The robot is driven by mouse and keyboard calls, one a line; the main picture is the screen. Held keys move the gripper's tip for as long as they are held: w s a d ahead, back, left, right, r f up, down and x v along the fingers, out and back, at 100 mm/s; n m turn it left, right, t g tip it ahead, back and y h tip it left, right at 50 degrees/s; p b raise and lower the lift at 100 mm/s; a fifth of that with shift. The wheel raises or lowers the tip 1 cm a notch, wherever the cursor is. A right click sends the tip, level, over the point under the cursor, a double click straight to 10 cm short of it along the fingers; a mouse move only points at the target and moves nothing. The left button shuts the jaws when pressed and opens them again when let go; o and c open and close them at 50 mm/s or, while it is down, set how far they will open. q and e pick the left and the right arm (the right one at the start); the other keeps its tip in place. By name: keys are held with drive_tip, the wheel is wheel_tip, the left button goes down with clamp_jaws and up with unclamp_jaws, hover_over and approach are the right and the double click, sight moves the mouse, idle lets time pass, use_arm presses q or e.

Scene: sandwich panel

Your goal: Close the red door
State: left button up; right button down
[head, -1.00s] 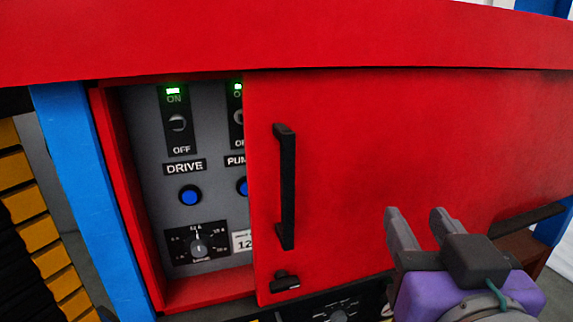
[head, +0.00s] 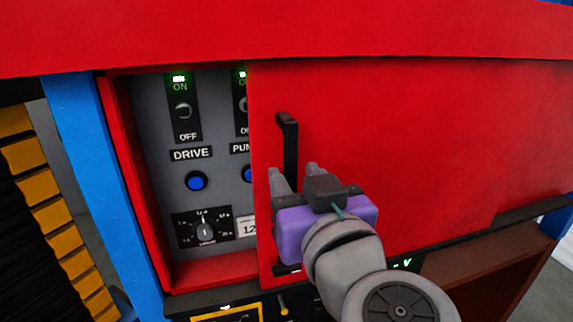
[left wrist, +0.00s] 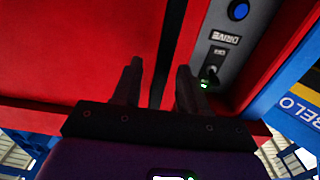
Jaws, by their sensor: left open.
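The red door (head: 400,130) is a sliding panel that covers the right part of the cabinet front and leaves the left part open. Its black vertical bar handle (head: 289,140) is near the door's left edge. My left gripper (head: 293,170) is open in front of the lower part of the handle and hides its lower end. In the left wrist view the handle (left wrist: 170,45) appears between the two spread fingers (left wrist: 160,72), with the red door (left wrist: 80,50) behind. I cannot tell whether the fingers touch it. My right gripper is out of view.
The opening shows a grey control panel (head: 150,140) with switches, a blue button (head: 196,181) and a dial (head: 204,231). A blue post (head: 90,170) stands left of it. A red beam (head: 280,30) runs above. A dark ledge (head: 500,214) lies below the door.

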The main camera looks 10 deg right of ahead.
use_arm(q)
drive_tip(key=shift+w+a, duration=0.15)
drive_tip(key=shift+w, duration=1.15)
clamp_jaws()
